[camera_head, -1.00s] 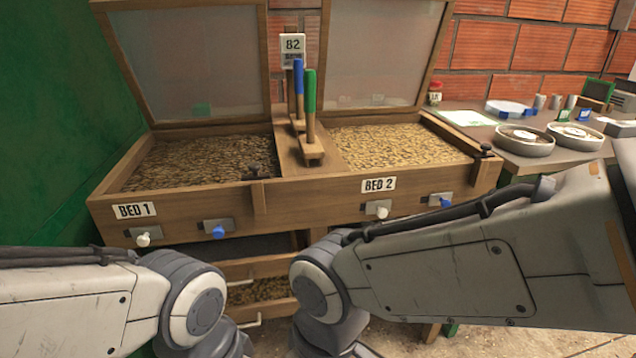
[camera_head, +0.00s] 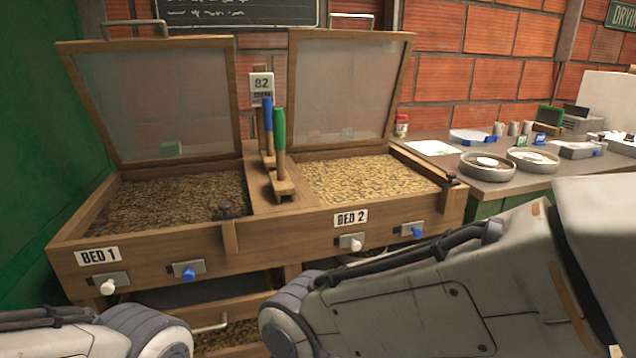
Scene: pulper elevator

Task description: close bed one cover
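The bed one cover (camera_head: 160,98) is a wood-framed, cloudy panel. It stands raised and leans back at the rear of bed one (camera_head: 75,220), with a metal handle (camera_head: 134,24) on its top edge. Bed one is the left tray, labelled BED 1, and holds dark brown beans (camera_head: 165,198). The bed two cover (camera_head: 342,90) is also raised, over bed two with paler beans (camera_head: 365,178). Parts of both my arms show along the bottom, below and in front of the beds. Neither gripper is in view.
Blue-handled and green-handled rakes (camera_head: 279,140) stand on the divider between the beds. White and blue knobs (camera_head: 188,272) stick out of the front. A side table (camera_head: 440,160) with round dishes is at right. A green wall (camera_head: 35,140) borders the left.

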